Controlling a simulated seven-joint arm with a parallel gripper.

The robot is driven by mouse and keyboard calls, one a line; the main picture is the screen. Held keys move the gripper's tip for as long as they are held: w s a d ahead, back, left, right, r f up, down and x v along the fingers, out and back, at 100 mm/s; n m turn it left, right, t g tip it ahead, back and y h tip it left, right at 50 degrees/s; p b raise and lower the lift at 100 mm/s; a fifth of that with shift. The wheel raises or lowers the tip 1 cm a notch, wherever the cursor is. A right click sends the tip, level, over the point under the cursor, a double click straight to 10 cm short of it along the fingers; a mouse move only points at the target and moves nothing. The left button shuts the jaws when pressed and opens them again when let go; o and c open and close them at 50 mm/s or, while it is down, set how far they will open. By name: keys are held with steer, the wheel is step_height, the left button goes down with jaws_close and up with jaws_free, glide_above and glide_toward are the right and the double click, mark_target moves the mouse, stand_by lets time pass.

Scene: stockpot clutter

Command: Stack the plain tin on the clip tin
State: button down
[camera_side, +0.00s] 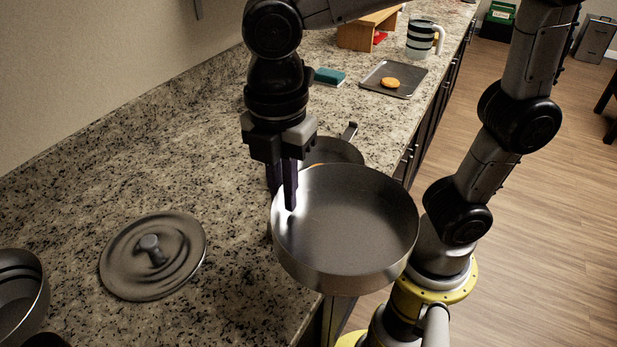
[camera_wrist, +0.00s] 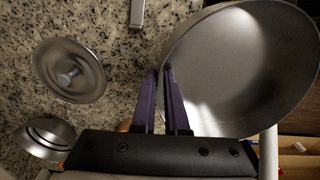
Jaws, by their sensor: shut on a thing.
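The plain tin (camera_side: 355,235) is a wide, shallow, round metal pan with a smooth wall. It also fills the right of the wrist view (camera_wrist: 245,65). My gripper (camera_side: 289,205) is shut on its rim at the left side, with one finger inside the wall. The tin hangs over the counter's front edge, its open side up and tilted toward the side camera. A dark round vessel (camera_side: 335,150) with a short bar sticking up shows partly behind it. I cannot tell whether this is the clip tin. What lies under the plain tin is hidden.
A round lid with a knob (camera_side: 152,256) lies on the counter at left. Metal bowls (camera_side: 18,295) stand at the lower left. A tray (camera_side: 402,82) with an orange disc, a teal block (camera_side: 329,76) and a striped mug (camera_side: 421,40) are behind. The counter between lid and back wall is clear.

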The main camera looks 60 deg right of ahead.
steer(key=w+d+r+n, duration=0.3)
steer(key=w+d, duration=0.5)
steer(key=w, duration=0.2)
steer(key=w+d+m, duration=0.1)
steer(key=w+d, duration=0.1)
steer(key=d, duration=0.5)
steer(key=w+d+f+m, duration=0.1)
steer(key=w+d+m, duration=0.1)
steer(key=d, duration=0.5)
steer(key=shift+w+d+f+m, duration=0.25)
steer(key=shift+d+f+m, duration=0.05)
steer(key=shift+d, duration=0.05)
steer(key=shift+f, duration=0.1)
steer(key=shift+f, duration=4.65)
